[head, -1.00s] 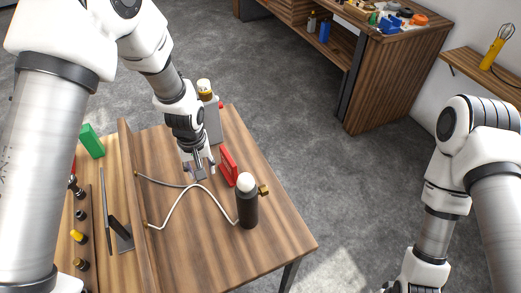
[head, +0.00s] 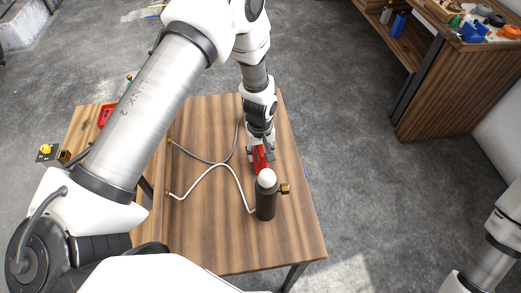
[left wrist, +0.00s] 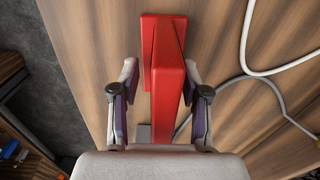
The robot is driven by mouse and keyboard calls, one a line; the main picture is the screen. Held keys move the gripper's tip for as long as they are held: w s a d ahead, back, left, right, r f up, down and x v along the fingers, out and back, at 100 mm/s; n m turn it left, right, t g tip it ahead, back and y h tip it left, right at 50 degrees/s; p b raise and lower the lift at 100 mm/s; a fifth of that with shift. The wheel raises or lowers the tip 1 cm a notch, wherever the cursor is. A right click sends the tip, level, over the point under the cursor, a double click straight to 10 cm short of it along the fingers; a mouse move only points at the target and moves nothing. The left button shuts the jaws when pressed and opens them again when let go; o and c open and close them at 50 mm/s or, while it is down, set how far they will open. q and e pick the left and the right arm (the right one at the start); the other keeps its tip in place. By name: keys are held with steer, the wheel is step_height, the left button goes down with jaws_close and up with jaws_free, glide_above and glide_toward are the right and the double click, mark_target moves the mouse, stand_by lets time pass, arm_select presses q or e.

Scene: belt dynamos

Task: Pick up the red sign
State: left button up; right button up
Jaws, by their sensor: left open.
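The red sign (head: 259,158) stands on the wooden table, partly hidden by my left gripper (head: 261,149). In the left wrist view the red sign (left wrist: 168,75) shows as a narrow upright panel with a wider foot. My left gripper (left wrist: 160,72) is open, one finger on each side of the sign. The right finger looks close to the panel and there is more gap at the left finger; I cannot tell whether either touches. My right arm shows at the right edge of the head view, its gripper out of frame.
A dark cylinder with a white top (head: 266,203) stands right in front of the sign, with a brass fitting (head: 285,188) at its side. A white cable (head: 222,168) and a grey cable (head: 237,143) cross the table (head: 225,245). The table's front is clear.

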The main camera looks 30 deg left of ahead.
arm_select(q)
steer(key=shift+s+r, duration=0.1)
steer(key=shift+s, duration=0.05)
steer(key=c, duration=0.3)
jaws_close()
steer(key=shift+r, duration=0.1)
